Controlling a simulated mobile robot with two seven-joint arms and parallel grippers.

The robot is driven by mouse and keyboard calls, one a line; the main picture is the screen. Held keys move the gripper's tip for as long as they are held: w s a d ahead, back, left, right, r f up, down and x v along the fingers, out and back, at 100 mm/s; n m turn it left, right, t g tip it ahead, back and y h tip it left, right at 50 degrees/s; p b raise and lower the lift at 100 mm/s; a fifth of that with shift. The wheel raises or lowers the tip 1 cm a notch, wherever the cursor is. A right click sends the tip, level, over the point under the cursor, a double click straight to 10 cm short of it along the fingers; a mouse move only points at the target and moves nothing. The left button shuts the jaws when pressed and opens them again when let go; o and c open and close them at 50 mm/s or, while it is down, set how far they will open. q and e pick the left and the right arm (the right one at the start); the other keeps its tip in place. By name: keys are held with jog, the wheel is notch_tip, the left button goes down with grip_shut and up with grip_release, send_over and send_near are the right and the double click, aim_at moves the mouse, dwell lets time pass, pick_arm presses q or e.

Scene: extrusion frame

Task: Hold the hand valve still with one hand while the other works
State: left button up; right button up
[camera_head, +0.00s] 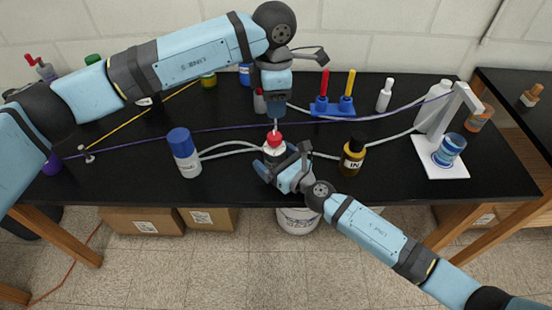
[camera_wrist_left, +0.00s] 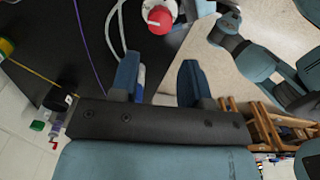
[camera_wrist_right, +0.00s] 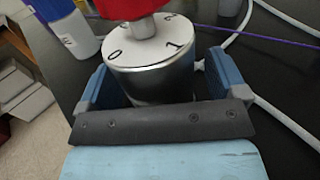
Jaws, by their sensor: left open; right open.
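The hand valve (camera_head: 273,150) stands on the black bench, a silver-white cylinder with a red knob (camera_head: 274,138) on top. In the right wrist view its metal top face (camera_wrist_right: 150,48) shows number marks, and the red knob is cut off by the upper edge. My right gripper (camera_head: 284,162) is open, its blue fingers on either side of the valve body; I cannot tell whether they touch it. In the left wrist view the red knob (camera_wrist_left: 160,18) lies beyond the fingertips.
A blue-capped white bottle (camera_head: 184,155) stands left of the valve and a dark yellow-labelled bottle (camera_head: 352,157) right, with pale hoses between. A purple cord (camera_head: 215,128) crosses behind. A blue rack (camera_head: 332,107) stands further back. A white stand (camera_head: 440,160) is at the right.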

jog(key=c, duration=1.1)
pick_arm(q)
jog(key=shift+o, duration=1.9)
jog(key=shift+s+d+f, duration=0.15)
jog(key=shift+f, duration=0.05)
jog(key=s+d+f+m+g+h, duration=0.2)
jog(key=s+d+f+m+h, duration=0.1)
jog(key=s+d+f+h, duration=0.3)
jog(key=n+t+h, duration=0.2)
jog(key=n+t, duration=1.2)
jog(key=t, duration=0.4)
send_near(271, 143)
jog(key=x, duration=1.2)
